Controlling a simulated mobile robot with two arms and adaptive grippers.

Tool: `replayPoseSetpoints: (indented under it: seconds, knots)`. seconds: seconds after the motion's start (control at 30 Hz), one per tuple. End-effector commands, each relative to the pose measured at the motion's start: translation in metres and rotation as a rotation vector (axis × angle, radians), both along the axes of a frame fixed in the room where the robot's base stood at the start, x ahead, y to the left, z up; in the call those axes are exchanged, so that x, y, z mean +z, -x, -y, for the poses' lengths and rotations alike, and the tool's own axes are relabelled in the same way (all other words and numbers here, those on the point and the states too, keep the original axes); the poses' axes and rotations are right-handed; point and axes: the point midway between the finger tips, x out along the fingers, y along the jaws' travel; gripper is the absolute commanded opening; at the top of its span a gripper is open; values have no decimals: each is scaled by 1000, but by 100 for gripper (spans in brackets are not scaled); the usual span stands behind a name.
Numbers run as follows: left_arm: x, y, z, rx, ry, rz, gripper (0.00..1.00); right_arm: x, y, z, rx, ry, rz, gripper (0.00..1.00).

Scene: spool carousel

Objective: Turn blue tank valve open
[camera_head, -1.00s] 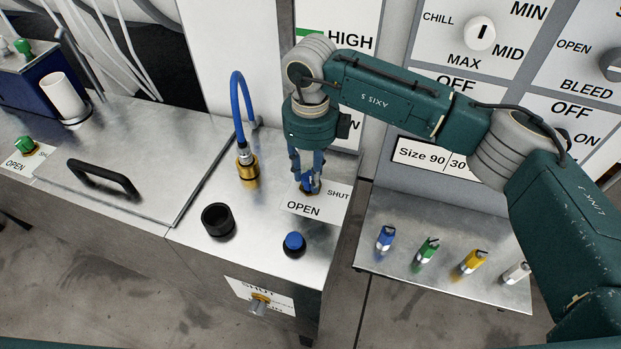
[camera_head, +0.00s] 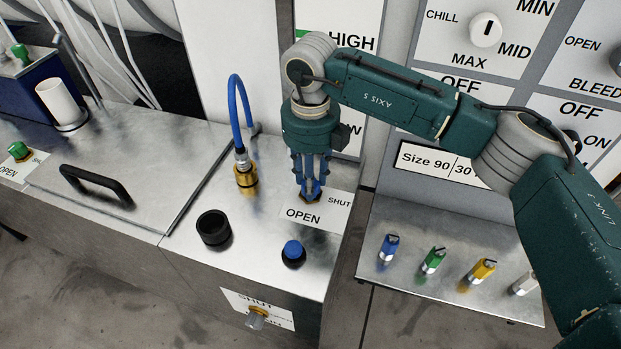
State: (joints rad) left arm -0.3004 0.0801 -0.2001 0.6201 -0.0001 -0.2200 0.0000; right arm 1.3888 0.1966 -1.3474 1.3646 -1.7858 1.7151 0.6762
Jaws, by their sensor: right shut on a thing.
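The blue tank valve (camera_head: 311,197) stands on the metal bench top, beside a white label reading OPEN and SHUT (camera_head: 318,212). Its blue handle is mostly hidden by fingers, and a brass base shows below. My right gripper (camera_head: 310,186) points straight down from above, and its fingers are closed around the valve's handle. The handle's exact angle is hard to see. My left gripper is not in view.
A blue hose on a brass fitting (camera_head: 246,178) rises left of the valve. A black cup (camera_head: 213,228) and a blue button (camera_head: 293,251) stand in front. A side shelf (camera_head: 400,268) holds several coloured plugs. A black-handled lid (camera_head: 97,184) lies left.

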Motion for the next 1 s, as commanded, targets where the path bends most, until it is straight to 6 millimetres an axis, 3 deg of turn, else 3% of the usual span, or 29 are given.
replayPoseSetpoints:
  seconds: [0.2,0.23,0.3,0.67,0.77,1.0]
  knots:
    - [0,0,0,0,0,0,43,2,-2,0,-4,-2,4,6]
    - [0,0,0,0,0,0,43,2,-2,0,-4,-1,5,38]
    - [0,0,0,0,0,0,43,2,-2,0,-3,-1,4,51]
    - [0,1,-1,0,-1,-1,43,5,-1,0,-1,-1,3,51]
    - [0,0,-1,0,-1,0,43,17,-1,0,-1,-2,4,51]
    - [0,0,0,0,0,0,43,68,-2,0,-2,-2,6,51]
